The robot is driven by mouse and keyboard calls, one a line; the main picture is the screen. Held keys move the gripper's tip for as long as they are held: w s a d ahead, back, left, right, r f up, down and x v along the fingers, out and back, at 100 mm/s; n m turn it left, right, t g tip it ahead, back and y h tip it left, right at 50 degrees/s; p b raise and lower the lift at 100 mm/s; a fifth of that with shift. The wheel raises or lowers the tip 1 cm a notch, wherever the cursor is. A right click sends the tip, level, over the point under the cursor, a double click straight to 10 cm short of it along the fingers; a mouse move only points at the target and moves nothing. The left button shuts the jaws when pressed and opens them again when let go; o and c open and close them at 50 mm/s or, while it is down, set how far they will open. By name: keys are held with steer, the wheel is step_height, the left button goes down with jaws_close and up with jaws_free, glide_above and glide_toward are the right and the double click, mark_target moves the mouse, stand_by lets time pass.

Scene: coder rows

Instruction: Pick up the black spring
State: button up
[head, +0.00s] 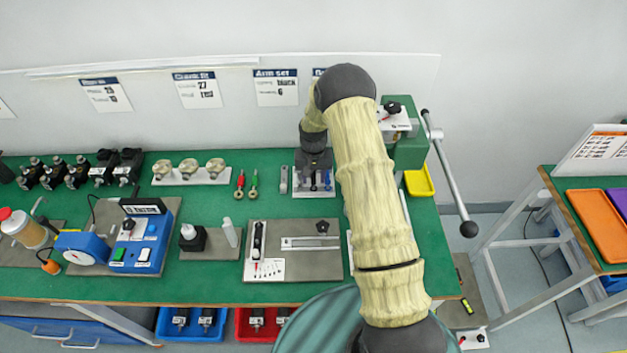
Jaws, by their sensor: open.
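I cannot make out the black spring for certain at this size. My gripper (316,174) is dark grey and points down over a small pale holder plate (315,194) on the green bench (290,209). The holder carries small dark and blue upright parts close to the fingertips. I cannot tell which of them is a spring, or whether the fingers touch any. The gripper is open, and no held thing shows in it. My arm covers the bench just right of the holder.
A green and a red-handled tool (246,184) lie left of the holder. A grey fixture plate (293,262) lies nearer me, with a black-handled tool (258,240) on it. A lever press (408,150) with a long handle and a yellow tray (420,181) stand right of my arm.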

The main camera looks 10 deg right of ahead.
mark_target(314, 181)
jaws_close()
steer(key=shift+r, duration=0.15)
step_height(314, 181, up, 10)
steer(key=b, duration=0.1)
steer(key=shift+b, duration=0.35)
stand_by(0.7)
steer(key=s+r+n+p, duration=0.2)
steer(key=s+r+p, duration=0.3)
steer(key=s+p, duration=0.7)
steer(key=p, duration=0.7)
steer(key=shift+s, duration=0.15)
